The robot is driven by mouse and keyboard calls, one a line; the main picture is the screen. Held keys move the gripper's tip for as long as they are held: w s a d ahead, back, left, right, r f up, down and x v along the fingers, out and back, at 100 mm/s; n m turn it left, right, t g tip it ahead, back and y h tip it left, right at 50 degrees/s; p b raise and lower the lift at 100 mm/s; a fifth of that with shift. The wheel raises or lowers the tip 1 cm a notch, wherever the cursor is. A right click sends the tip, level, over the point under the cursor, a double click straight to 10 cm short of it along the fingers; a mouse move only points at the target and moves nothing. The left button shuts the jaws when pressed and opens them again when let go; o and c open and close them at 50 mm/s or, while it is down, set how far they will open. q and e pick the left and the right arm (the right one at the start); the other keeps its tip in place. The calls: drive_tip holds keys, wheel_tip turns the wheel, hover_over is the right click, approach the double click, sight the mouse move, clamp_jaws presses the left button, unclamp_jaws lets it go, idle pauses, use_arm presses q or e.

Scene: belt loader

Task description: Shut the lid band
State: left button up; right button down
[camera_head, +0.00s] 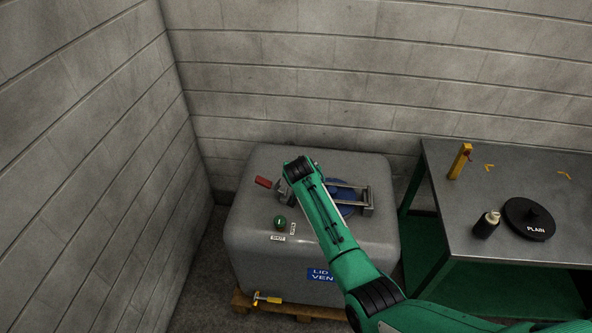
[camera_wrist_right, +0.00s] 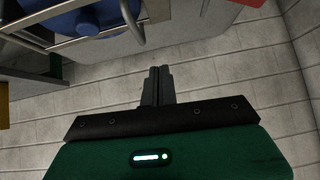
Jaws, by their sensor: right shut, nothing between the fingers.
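A grey rounded tank (camera_head: 255,265) stands in the corner by the walls. On its top is a blue lid (camera_head: 345,211) inside a metal frame (camera_head: 368,196), partly hidden by my right arm. The blue lid and metal frame also show at the top left of the right wrist view (camera_wrist_right: 100,18), with a curved grey bar (camera_wrist_right: 133,22) beside them. I cannot tell which part is the lid band. A red handle (camera_head: 263,183) lies left of my arm. My right gripper (camera_wrist_right: 158,72) is shut and empty, apart from the frame. My left gripper is out of view.
A green knob (camera_head: 280,223) with small labels sits on the tank top. A yellow-handled tool (camera_head: 267,299) is at the pallet (camera_head: 240,303). The right-hand table (camera_head: 465,170) holds a black PLAIN disc (camera_head: 529,219), a dark bottle (camera_head: 487,225) and a yellow clamp (camera_head: 459,161).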

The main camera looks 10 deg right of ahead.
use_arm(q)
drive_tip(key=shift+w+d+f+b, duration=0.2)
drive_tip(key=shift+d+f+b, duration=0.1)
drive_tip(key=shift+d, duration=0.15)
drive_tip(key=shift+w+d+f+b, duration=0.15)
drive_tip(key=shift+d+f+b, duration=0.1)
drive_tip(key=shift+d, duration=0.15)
use_arm(e)
drive_tip(key=v, duration=0.6)
drive_tip(key=shift+a+r, duration=0.3)
drive_tip(key=shift+a, duration=0.15)
drive_tip(key=shift+s, duration=0.1)
